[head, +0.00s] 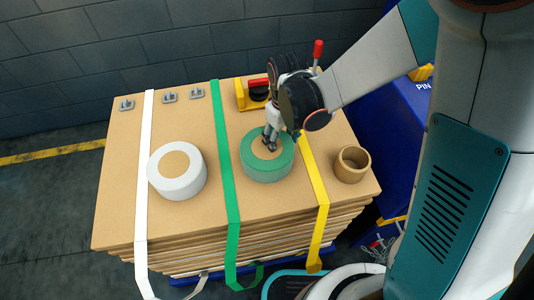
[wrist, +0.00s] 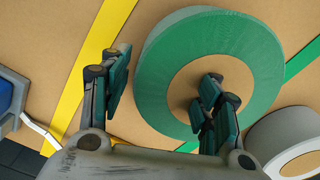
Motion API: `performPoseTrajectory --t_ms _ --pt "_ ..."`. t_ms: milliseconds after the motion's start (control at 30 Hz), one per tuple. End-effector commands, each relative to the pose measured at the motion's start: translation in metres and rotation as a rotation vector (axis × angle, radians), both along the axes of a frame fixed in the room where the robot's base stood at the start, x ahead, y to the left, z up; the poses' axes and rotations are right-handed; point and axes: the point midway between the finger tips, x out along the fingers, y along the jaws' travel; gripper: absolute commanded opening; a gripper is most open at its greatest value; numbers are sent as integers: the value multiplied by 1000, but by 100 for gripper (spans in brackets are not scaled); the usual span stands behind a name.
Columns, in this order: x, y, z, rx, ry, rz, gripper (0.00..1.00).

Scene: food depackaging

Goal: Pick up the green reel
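The green reel (head: 267,170) lies flat on the stack of cardboard sheets (head: 115,215), right of the green strap (head: 227,170). It has a tan centre. My gripper (head: 269,139) is over the reel, pointing down. In the wrist view the green reel (wrist: 165,85) fills the middle. My gripper (wrist: 168,80) is open there, with the fingers apart. The left finger is outside the reel's rim, near the yellow strap (wrist: 85,80). The right finger is over the tan centre; I cannot tell whether it is inside it or touching.
A white reel (head: 182,187) lies left of the green strap. A brown ring (head: 351,165) stands at the right edge. A yellow tool with a red handle (head: 254,95) and several small metal clips (head: 169,98) lie at the back. A white strap (head: 144,170) crosses the left side.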

Motion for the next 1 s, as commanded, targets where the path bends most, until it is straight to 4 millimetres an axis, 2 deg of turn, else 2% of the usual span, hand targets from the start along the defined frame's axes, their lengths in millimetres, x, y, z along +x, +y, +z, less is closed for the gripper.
performPoseTrajectory --t_ms 33,233,667,833,1000 --pt "0 0 0 0 0 0 45" --pt "0 0 0 0 0 0 0" --pt "0 0 6 0 0 0 0" --pt "0 0 20 0 0 0 0" --pt "0 0 46 0 0 0 0"
